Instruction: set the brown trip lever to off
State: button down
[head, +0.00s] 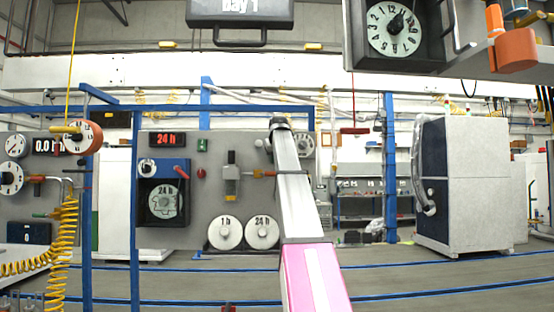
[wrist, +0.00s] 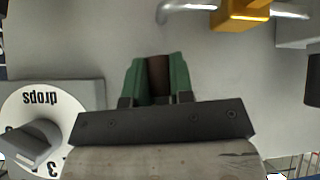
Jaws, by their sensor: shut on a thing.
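In the wrist view, my gripper (wrist: 157,80) has its two green fingers closed on a brown piece, the trip lever (wrist: 158,76). Only a short dark brown length shows between the fingers. The rest of the lever and any marking of its position are hidden. In the head view, my arm reaches up to the grey panel (head: 207,212), and neither the fingers nor the brown lever can be made out behind it.
A white dial marked "drops" (wrist: 42,112) with a grey knob is at lower left in the wrist view. A yellow valve block (wrist: 240,14) on a pipe is at upper right. In the head view, two white 1 h and 24 h discs (head: 262,232) sit low on the panel.

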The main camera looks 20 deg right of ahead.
jog(key=shift+a+f+m+y, duration=0.1)
jog(key=shift+a+m+y, duration=0.2)
jog(key=shift+y, duration=0.2)
dwell(0.3)
jog(key=c, duration=1)
grip_release()
jog(key=v, duration=1)
jog(key=shift+s+r, duration=0.2)
jog(key=shift+s, duration=0.15)
jog(key=shift+s, duration=0.1)
